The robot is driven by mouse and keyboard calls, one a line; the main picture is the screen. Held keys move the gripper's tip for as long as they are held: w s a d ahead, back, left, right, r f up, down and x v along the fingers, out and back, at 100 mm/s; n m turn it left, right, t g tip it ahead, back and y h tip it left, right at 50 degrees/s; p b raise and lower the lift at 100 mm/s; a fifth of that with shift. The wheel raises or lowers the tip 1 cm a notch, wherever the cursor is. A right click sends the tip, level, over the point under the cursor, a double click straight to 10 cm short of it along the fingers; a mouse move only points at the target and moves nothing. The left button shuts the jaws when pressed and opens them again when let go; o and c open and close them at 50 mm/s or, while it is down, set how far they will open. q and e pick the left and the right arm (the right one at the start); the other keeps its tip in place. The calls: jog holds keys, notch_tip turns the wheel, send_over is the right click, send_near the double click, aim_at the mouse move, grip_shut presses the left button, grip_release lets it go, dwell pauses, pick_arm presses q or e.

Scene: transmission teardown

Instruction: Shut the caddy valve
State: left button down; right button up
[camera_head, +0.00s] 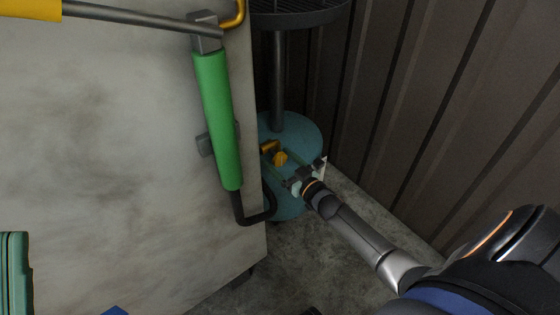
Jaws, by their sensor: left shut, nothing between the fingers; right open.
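The caddy has a teal round base (305,130), a dark post (278,80) and a dark tray (300,14) on top. It stands behind the corner of a grey cabinet. Its yellow valve (280,158) sits low at the front of the teal base, partly hidden by the cabinet edge and my gripper. I cannot tell from its small yellow parts how far it is turned. My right gripper (293,167) reaches in from the lower right and is open just in front of the valve. Contact with the valve cannot be made out. My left gripper is not in view.
The large grey cabinet (100,140) fills the left. A green-gripped tool (217,120) with a dark hooked end hangs along its edge. A ribbed dark wall (440,90) closes the right side. A narrow strip of concrete floor (330,245) lies between them.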

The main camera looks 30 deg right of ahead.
jog(key=c, duration=1.3)
jog(key=shift+c, duration=0.2)
